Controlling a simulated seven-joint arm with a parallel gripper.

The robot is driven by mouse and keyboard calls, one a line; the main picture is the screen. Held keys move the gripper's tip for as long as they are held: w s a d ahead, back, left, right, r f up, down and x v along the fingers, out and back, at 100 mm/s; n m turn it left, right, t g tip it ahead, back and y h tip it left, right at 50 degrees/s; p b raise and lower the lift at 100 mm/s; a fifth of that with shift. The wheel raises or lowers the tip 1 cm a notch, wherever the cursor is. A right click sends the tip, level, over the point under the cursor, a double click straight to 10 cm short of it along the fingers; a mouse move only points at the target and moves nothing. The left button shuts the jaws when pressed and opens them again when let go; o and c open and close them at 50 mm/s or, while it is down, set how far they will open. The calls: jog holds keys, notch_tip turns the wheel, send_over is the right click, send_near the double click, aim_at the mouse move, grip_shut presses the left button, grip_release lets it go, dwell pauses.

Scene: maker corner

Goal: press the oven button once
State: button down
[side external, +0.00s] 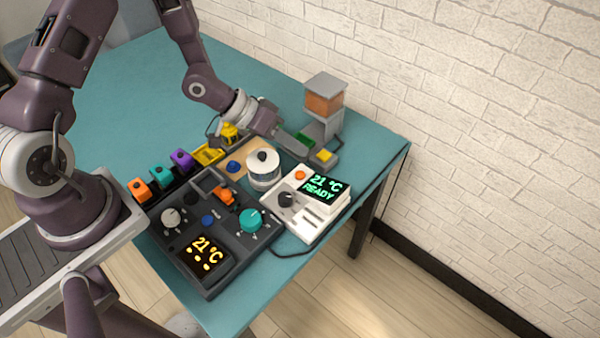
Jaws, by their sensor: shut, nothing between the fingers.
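Two devices show a 21 °C display, and I cannot tell for certain which is the oven. The white device (310,226) has a green "21 °C READY" display (322,187), an orange button (300,175) and a dark knob (286,199). The dark console (182,243) has an amber "21 °C" display (207,252), a blue button (208,220), a grey knob and a teal knob (251,220). My gripper (281,134) is shut and empty, above the far side of the table, behind the white device. Its fingertips are hard to make out.
A white round pot (263,170) stands between my gripper and the dark console. A grey dispenser with an orange container (323,102) stands at the back right. Orange, teal and purple blocks (181,160) line the left. The teal table (135,85) is clear at upper left.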

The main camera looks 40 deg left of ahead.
aim_at(297, 174)
notch_tip(297, 174, down, 5)
jog(key=shift+f, duration=0.15)
jog(key=shift+f, duration=0.2)
dwell(2.0)
jog(key=shift+f, duration=0.25)
jog(key=shift+s+f, duration=0.1)
jog(key=shift+f, duration=0.55)
dwell(0.5)
jog(key=shift+d+r, duration=0.15)
jog(key=shift+r, duration=0.8)
jog(key=shift+r, duration=0.15)
